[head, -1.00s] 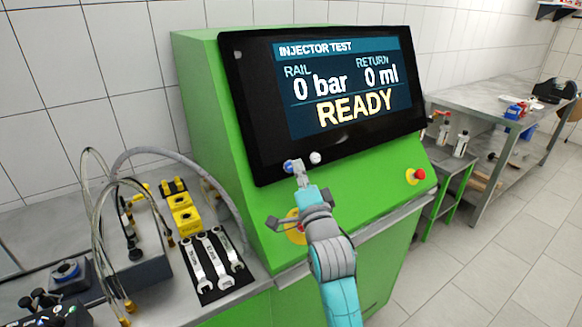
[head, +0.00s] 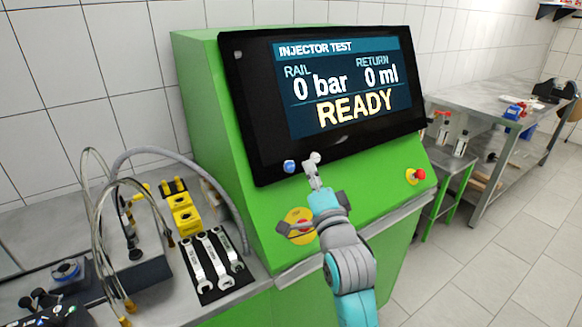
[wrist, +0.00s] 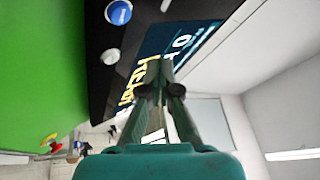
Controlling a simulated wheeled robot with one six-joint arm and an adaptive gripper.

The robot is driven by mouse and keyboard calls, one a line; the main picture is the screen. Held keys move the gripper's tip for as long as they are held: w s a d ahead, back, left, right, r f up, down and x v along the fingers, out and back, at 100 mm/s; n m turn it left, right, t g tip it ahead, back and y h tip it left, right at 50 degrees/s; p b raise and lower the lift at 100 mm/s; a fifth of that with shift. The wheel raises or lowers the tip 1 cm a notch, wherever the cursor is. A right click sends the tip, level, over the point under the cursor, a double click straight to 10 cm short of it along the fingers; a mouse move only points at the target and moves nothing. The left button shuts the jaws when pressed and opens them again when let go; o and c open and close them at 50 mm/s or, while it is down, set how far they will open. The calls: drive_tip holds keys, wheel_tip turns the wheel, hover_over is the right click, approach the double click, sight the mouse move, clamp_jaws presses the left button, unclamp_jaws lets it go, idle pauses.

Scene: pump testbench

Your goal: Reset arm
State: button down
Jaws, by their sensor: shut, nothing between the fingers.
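My gripper (head: 312,162) is shut and empty, pointing up at the lower edge of the black test screen (head: 262,130). In the wrist view my gripper (wrist: 160,72) has its fingers together. A blue button (head: 290,166) is just left of the fingertips in the head view. It also shows in the wrist view (wrist: 118,12), with a white button (wrist: 110,56) below it. In the head view the fingertips overlap the white button's place; contact cannot be told. The screen reads READY, 0 bar and 0 ml.
The green bench (head: 215,90) carries a red emergency button (head: 420,174) at right and a yellow-ringed control (head: 298,226) partly behind my arm. Wrenches (head: 212,265), yellow blocks (head: 184,214) and looping hoses (head: 100,220) are at left. A grey table (head: 480,98) stands at right.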

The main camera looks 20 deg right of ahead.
drive_tip(key=s+f+n+g, duration=0.3)
drive_tip(key=s+f+n, duration=0.3)
drive_tip(key=s+f, duration=1.75)
drive_tip(key=s+f+n+g, duration=0.1)
drive_tip(key=s+f+n, duration=0.1)
drive_tip(key=s, duration=1.2)
drive_tip(key=s+f+n+g, duration=0.2)
drive_tip(key=s+n, duration=0.3)
drive_tip(key=s, duration=0.9)
drive_tip(key=shift+a+f+n+g, duration=0.25)
drive_tip(key=shift+f+n+g, duration=0.05)
drive_tip(key=shift+f, duration=0.05)
